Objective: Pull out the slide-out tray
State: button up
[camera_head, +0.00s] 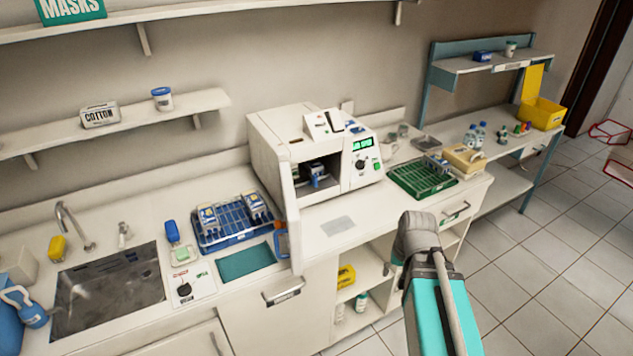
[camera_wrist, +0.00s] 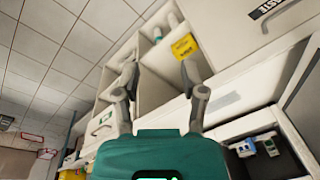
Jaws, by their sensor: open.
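The white sterilizer (camera_head: 280,150) stands on the counter in the head view, its door (camera_head: 289,205) swung open to the front left. Blue-and-white packs (camera_head: 314,173) sit inside its dark chamber. The packs also show in the wrist view (camera_wrist: 268,146), at lower right. The slide-out tray is not clearly distinguishable in the dark chamber. My gripper (camera_wrist: 160,74) shows in the wrist view with its two fingers spread and nothing between them. It is apart from the chamber. In the head view my arm is in front of the counter, and the fingers cannot be made out.
A blue rack (camera_head: 236,232) with packs is left of the sterilizer, and a green rack (camera_head: 420,182) is to its right. A labelled waste front with a handle (camera_head: 284,295) and open shelves holding a yellow item (camera_head: 346,275) are below. The tiled floor at right is clear.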

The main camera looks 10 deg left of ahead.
jog(key=w+a+f+m+t+y+b, duration=0.3)
jog(key=w+a+m+y+b, duration=0.15)
jog(key=w+a, duration=0.45)
jog(key=m+t+y+b, duration=0.4)
jog(key=m+t+b, duration=0.85)
jog(key=m, duration=1.15)
send_near(317, 180)
jog(key=shift+s+d+r+g+b, duration=0.2)
jog(key=shift+s+d+g+b, duration=0.15)
jog(key=shift+s+d, duration=0.15)
jog(key=shift+s+d+r+g+b, duration=0.15)
jog(key=shift+s+d+g+b, duration=0.2)
jog(key=shift+s+d, duration=0.1)
jog(key=shift+w+a, duration=0.1)
jog(key=x, duration=1.3)
jog(key=shift+w+a+r, duration=0.15)
jog(key=shift+a, duration=0.1)
jog(key=shift+c, duration=0.2)
grip_shut()
